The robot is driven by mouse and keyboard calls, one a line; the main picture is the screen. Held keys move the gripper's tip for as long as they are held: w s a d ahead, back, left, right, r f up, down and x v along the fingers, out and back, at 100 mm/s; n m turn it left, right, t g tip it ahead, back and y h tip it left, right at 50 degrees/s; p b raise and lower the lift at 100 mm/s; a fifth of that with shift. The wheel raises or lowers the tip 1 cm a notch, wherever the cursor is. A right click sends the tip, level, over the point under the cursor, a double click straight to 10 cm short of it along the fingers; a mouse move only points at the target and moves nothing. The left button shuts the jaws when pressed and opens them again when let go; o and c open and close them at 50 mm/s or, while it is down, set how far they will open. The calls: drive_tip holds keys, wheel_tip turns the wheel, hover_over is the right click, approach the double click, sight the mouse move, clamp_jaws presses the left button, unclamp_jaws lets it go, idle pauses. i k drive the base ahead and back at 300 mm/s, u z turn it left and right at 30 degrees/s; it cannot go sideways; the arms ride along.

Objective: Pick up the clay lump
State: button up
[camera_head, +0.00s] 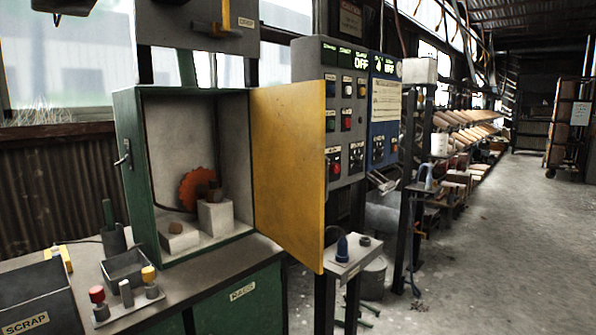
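Two small brown pieces could be the clay lump, and I cannot tell which it is. One brown lump (365,241) sits on a small grey stand (345,268), right of a dark blue rounded object (342,247). The other brown piece (214,191) is on a pale block (215,217) inside the open green cabinet (128,165), in front of a red-orange toothed disc (191,180). My gripper is not in view.
The cabinet's yellow door (287,165) stands open beside a grey control panel (345,85). A scrap bin (35,300), an open metal tray (126,267) and a plate with colored knobs (126,303) are at lower left. Concrete floor (500,240) is clear at right.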

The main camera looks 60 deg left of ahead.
sight(174, 228)
drive_tip(key=u, duration=0.05)
drive_tip(key=i, duration=2.3)
drive_tip(key=u, duration=3.95)
drive_tip(key=i, duration=1)
